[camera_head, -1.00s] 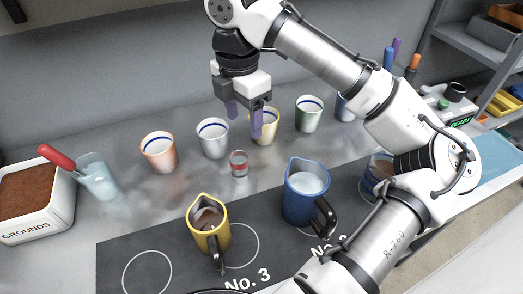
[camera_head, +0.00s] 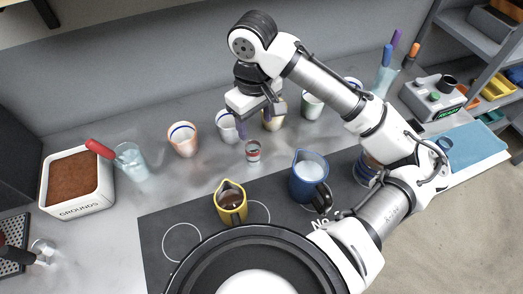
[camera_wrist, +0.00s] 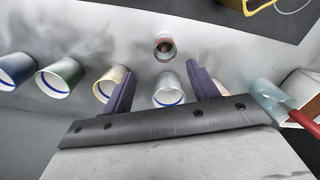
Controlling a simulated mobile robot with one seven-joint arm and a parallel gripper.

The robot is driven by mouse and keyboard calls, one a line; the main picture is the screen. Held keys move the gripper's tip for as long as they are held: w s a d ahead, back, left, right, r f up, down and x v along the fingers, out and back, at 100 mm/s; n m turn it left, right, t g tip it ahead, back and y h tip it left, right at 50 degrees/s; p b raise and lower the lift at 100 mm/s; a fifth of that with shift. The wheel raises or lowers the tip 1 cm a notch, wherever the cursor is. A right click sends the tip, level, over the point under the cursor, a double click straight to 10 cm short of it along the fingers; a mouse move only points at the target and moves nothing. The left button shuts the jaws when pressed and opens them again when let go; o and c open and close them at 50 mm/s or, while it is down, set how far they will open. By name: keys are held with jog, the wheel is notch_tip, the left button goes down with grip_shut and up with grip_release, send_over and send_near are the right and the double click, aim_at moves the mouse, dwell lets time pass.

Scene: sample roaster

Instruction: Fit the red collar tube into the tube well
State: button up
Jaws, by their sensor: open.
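The red collar tube (camera_head: 253,151) is a small clear glass with a red band, standing upright on the grey counter in front of the row of cups. It also shows in the wrist view (camera_wrist: 165,46), beyond the fingertips. My gripper (camera_head: 258,118) is open and empty, above and behind the tube, over the cups. In the wrist view, its two purple fingers (camera_wrist: 162,72) stand apart with a white cup between them in the picture. A grey device (camera_head: 433,98) at the right has a dark round opening (camera_head: 449,82) on top; I cannot tell whether this is the tube well.
A yellow pitcher (camera_head: 231,203) and a blue pitcher (camera_head: 309,178) stand close in front on the dark mat. An orange-rimmed cup (camera_head: 183,141) and other cups line the back. A grounds bin (camera_head: 75,184) and a glass with a red-handled tool (camera_head: 131,163) are left.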

aim_at(254, 156)
notch_tip(254, 156, down, 8)
jog(key=shift+f, duration=0.1)
jog(key=shift+s+a+f+p, duration=0.15)
jog(key=shift+f+p, duration=0.1)
jog(key=shift+f, duration=0.65)
jog(key=shift+s+f+p, duration=0.1)
jog(key=shift+f+p, duration=0.2)
jog(key=shift+f, duration=0.55)
jog(key=shift+s+a+f+p, duration=0.15)
jog(key=shift+f+p, duration=0.1)
jog(key=shift+f, duration=0.65)
jog(key=c, duration=1.2)
jog(key=shift+o, duration=0.2)
jog(key=shift+d, duration=0.1)
jog(key=shift+r, duration=0.15)
notch_tip(254, 156, up, 16)
jog(key=b, duration=0.5)
